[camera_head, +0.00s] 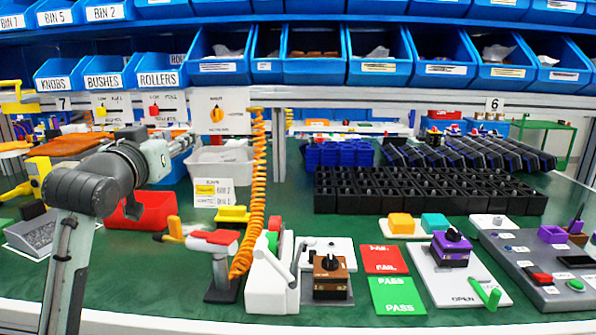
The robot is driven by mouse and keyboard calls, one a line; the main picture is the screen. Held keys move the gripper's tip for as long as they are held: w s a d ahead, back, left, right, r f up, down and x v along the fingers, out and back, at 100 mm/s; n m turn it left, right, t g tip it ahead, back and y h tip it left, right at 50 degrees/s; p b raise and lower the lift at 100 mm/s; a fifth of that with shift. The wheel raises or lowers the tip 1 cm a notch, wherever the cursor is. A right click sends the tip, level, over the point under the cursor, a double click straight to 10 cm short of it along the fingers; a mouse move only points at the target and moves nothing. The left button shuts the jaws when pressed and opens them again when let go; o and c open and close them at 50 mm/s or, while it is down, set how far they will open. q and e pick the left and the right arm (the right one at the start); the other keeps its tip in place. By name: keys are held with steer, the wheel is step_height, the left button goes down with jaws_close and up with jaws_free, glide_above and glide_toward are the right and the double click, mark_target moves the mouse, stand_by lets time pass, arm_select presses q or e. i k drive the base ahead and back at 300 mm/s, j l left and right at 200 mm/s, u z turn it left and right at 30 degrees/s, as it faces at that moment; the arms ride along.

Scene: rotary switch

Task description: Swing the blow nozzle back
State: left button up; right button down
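An orange coiled hose (258,190) hangs down from the shelf to a small red-topped, white-and-grey device (215,241) on a dark stand, with an orange handle-like part (176,229) at its left. This looks like the blow nozzle, though I cannot tell exactly where the nozzle tip is. Beside it on the right stands a white fixture (270,285) with a grey lever arm. My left gripper (160,153) is at the left, above and behind the red bin, apart from the hose and the device. Its fingers are not clearly visible. My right gripper is not in view.
A red bin (150,210) and a grey-white tub (220,165) stand near my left arm. A brown rotary switch (331,272) is right of the white fixture. A purple switch (451,248) sits on a white board. Black trays (430,190) fill the back right.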

mark_target(176, 237)
steer(key=k, duration=1.15)
